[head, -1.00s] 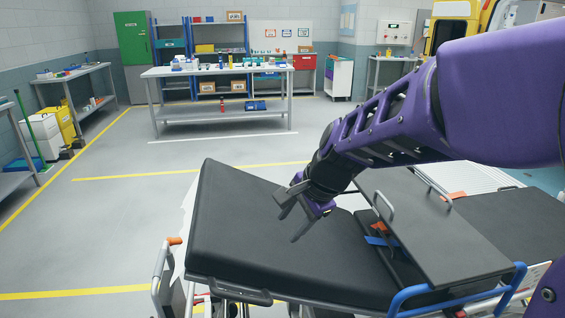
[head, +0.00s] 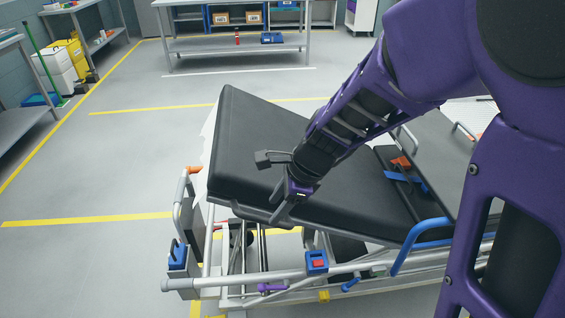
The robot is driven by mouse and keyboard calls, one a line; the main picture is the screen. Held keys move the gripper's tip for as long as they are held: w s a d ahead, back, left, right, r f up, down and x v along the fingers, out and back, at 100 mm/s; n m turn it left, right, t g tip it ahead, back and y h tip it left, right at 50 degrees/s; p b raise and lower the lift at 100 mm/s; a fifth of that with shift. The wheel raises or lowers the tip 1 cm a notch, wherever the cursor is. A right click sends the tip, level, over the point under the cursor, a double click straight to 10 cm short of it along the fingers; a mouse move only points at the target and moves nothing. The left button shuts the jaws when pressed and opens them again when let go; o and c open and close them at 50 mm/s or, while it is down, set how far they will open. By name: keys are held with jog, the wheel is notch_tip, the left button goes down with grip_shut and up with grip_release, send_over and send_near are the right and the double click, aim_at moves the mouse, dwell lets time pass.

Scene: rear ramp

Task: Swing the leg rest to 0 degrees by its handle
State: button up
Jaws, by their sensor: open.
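The leg rest (head: 235,130) is a black padded section of the stretcher, tilted with its left end raised. A dark handle (head: 247,211) shows along its near lower edge, partly hidden by my gripper at its right. My gripper (head: 270,190) is open and empty at the near side of the leg rest. One finger lies over the pad; the other reaches down past the near edge, close to the handle. I cannot tell whether it touches the handle.
The stretcher frame (head: 215,284) lies below, with a purple lever (head: 271,288) and a blue-and-red fitting (head: 317,262). Orange and blue straps (head: 405,176) lie on the right part. A workbench (head: 240,45) stands far back.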

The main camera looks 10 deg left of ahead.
aim_at(267, 219)
jog(key=b+x, duration=0.4)
jog(key=x, duration=0.3)
jog(key=shift+b, duration=0.35)
jog(key=shift+c, duration=0.4)
grip_shut()
dwell(0.7)
